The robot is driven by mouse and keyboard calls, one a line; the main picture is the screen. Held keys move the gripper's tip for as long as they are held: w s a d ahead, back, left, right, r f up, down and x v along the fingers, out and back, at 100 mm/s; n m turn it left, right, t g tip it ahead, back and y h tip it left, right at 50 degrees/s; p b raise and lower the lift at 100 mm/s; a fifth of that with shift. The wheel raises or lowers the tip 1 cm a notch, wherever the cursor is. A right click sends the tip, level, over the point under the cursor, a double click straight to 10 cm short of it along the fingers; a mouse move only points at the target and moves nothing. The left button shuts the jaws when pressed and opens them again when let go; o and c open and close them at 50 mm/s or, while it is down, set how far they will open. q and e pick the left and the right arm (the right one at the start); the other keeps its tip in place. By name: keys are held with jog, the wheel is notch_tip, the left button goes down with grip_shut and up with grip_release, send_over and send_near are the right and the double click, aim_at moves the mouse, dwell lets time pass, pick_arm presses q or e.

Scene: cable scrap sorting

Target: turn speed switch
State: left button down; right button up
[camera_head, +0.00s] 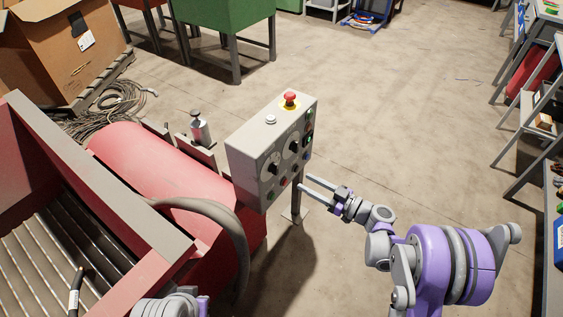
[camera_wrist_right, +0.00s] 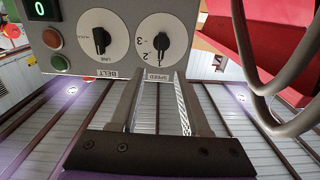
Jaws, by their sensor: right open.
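The speed switch (camera_wrist_right: 163,42) is a black knob on a round white dial with numbers, above a SPEED label in the right wrist view. In the head view the same speed switch (camera_head: 272,168) is on the front of the grey control box (camera_head: 249,150). My right gripper (camera_head: 303,183) is open and empty, in front of the box and below and to the right of the switch. In the right wrist view its two fingers (camera_wrist_right: 158,80) extend toward the SPEED label; contact with the panel cannot be told.
A second black knob, LINE/BELT (camera_wrist_right: 100,40), sits beside the speed dial. A red button (camera_wrist_right: 52,39), green button (camera_wrist_right: 60,63) and green display (camera_wrist_right: 41,8) are farther left. A red emergency button (camera_head: 290,98) tops the box. A grey hose (camera_head: 225,225) curves nearby.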

aim_at(277, 167)
jog(key=b+x, duration=0.1)
jog(key=x, duration=0.9)
jog(key=shift+w+a, duration=0.15)
jog(key=shift+a, duration=0.2)
grip_shut()
